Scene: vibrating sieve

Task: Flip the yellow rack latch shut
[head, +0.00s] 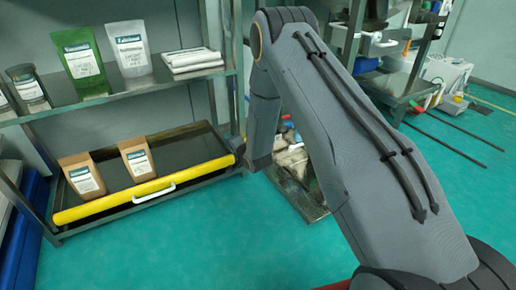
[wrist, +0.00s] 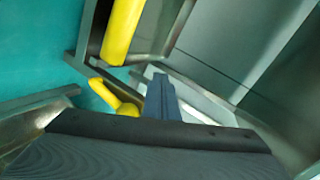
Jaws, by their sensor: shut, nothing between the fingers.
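The yellow latch (wrist: 115,98) shows in the wrist view as a short bent lever. It slants from upper left down toward the rack frame, just below the end of the yellow bar (wrist: 122,32). My gripper (wrist: 160,88) is shut and empty, with its dark fingers immediately right of the latch's lower end. I cannot tell whether they touch it. The fingers hide part of the frame behind. In the head view the yellow bar (head: 150,187) runs along the rack's lower shelf. My arm hides the gripper there, and I cannot make out the latch.
Two brown pouches (head: 82,175) (head: 138,159) stand on the lower shelf (head: 185,150). Green (head: 80,62) and white (head: 129,48) pouches stand on the upper shelf. The green floor in front is clear.

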